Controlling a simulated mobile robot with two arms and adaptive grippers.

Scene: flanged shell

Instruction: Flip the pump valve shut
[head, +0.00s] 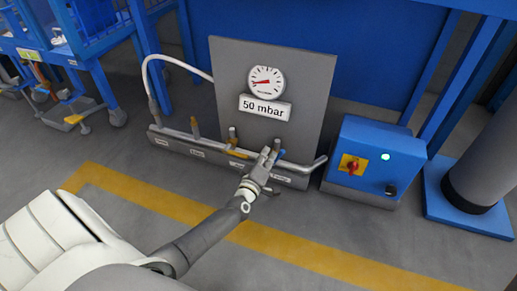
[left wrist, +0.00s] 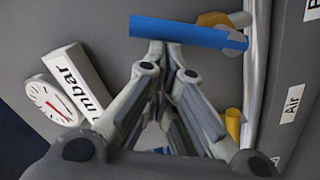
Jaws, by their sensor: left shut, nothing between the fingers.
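A pipe manifold (head: 215,145) with several small valves runs along the foot of a grey panel. One valve has a blue handle (head: 282,153), which crosses just ahead of my fingertips in the left wrist view (left wrist: 180,32). The gripper partly hides the valve in the head view. My right gripper is not in view.
The grey panel (head: 313,65) carries a round gauge (head: 266,80) and a "50 mbar" sign (head: 265,108). Yellow handles (left wrist: 233,122) and an "Air" label (left wrist: 291,104) are close by. A blue control box (head: 370,160) stands to the right. Floor in front is free.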

